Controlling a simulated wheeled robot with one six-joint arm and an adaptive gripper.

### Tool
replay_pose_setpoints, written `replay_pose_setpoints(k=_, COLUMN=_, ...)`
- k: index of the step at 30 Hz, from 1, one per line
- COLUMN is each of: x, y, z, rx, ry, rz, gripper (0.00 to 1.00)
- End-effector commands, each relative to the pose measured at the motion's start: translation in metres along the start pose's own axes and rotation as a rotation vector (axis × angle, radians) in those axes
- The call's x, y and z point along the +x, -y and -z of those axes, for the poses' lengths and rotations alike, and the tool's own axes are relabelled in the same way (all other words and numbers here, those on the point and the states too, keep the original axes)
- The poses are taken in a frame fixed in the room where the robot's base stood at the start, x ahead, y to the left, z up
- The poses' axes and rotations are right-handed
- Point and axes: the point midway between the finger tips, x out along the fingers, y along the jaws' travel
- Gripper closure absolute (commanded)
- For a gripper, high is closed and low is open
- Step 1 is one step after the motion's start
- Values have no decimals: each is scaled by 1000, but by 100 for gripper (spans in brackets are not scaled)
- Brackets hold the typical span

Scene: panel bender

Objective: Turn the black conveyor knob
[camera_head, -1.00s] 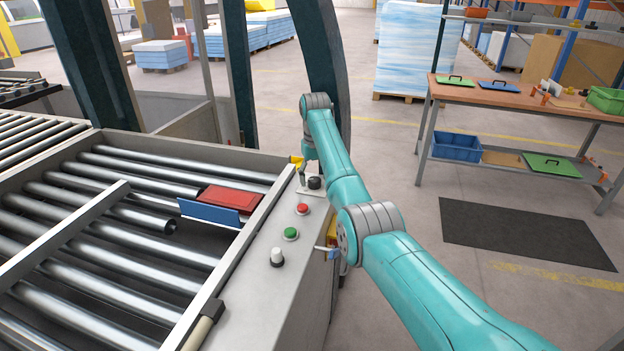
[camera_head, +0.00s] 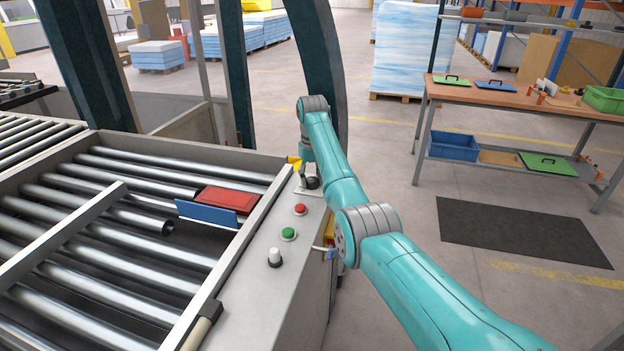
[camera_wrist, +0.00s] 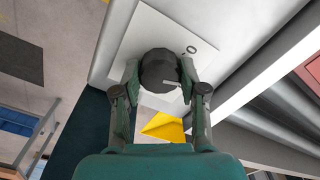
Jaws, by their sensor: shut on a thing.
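The black conveyor knob (camera_wrist: 158,70) sits on a white plate (camera_wrist: 150,32) in the wrist view. A light pointer line on the knob points to the right. A small ring mark shows on the plate above and right of it. My gripper (camera_wrist: 160,72) is shut on the knob, with one finger on each side. In the head view the knob (camera_head: 312,183) is partly covered by my gripper (camera_head: 309,176), at the far end of the grey control panel.
A red button (camera_head: 300,209), a green button (camera_head: 288,233) and a white knob (camera_head: 275,256) line the panel nearer me. The roller conveyor (camera_head: 130,187) lies to the left, with a red block (camera_head: 229,199) and a blue plate (camera_head: 207,214).

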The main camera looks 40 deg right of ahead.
Motion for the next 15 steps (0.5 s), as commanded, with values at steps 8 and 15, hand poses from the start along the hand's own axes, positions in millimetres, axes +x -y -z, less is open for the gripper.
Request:
replay_pose_setpoints(k=8, x=0, y=0, z=0, rx=173, ry=1, rz=0, gripper=93)
replay_pose_setpoints(k=15, x=0, y=0, z=0, rx=367, ry=1, rz=0, gripper=93)
